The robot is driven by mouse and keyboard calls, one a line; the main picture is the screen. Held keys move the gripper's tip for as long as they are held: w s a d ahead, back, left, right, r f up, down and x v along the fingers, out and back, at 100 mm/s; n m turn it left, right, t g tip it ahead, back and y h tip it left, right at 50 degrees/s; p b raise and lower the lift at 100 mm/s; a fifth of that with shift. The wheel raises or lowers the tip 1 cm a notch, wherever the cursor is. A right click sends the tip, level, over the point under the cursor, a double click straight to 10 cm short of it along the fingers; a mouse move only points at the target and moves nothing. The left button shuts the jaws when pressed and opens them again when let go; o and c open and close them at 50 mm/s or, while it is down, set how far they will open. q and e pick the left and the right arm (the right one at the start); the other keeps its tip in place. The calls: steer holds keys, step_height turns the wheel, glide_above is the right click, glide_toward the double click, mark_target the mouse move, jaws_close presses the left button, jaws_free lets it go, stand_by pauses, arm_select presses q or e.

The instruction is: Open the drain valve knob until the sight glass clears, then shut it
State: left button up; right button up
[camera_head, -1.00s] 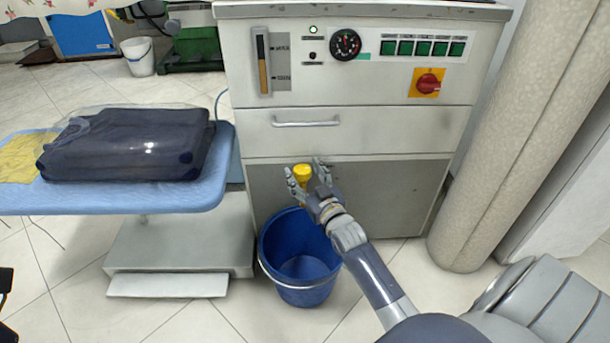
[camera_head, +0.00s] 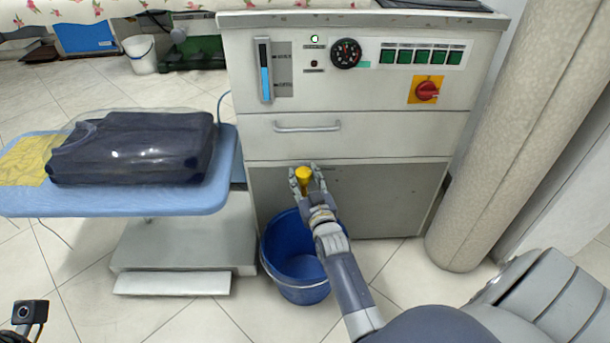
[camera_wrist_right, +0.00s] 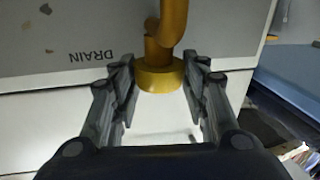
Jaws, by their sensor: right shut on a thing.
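The yellow drain valve knob (camera_head: 303,175) is at the front of the machine's lower grey panel, below the drawer. My right gripper (camera_head: 306,172) is shut on it, with a finger on either side. In the right wrist view the yellow knob (camera_wrist_right: 160,78) sits between the two fingers, beside the printed word DRAIN. The sight glass (camera_head: 265,75) is upright at the machine's upper left. Its lower part is filled with clear blue. My left gripper is not in view.
A blue bucket (camera_head: 295,270) stands on the floor below the knob. An ironing board (camera_head: 215,195) with a bagged dark garment (camera_head: 135,150) is on the left. A thick beige column (camera_head: 510,140) rises on the right.

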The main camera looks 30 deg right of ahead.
steer(key=shift+d, duration=0.15)
steer(key=o, duration=1)
steer(key=shift+s, duration=0.1)
steer(key=shift+s, duration=0.2)
steer(key=v, duration=1.1)
steer(key=shift+s+r, duration=0.1)
steer(key=shift+s, duration=0.15)
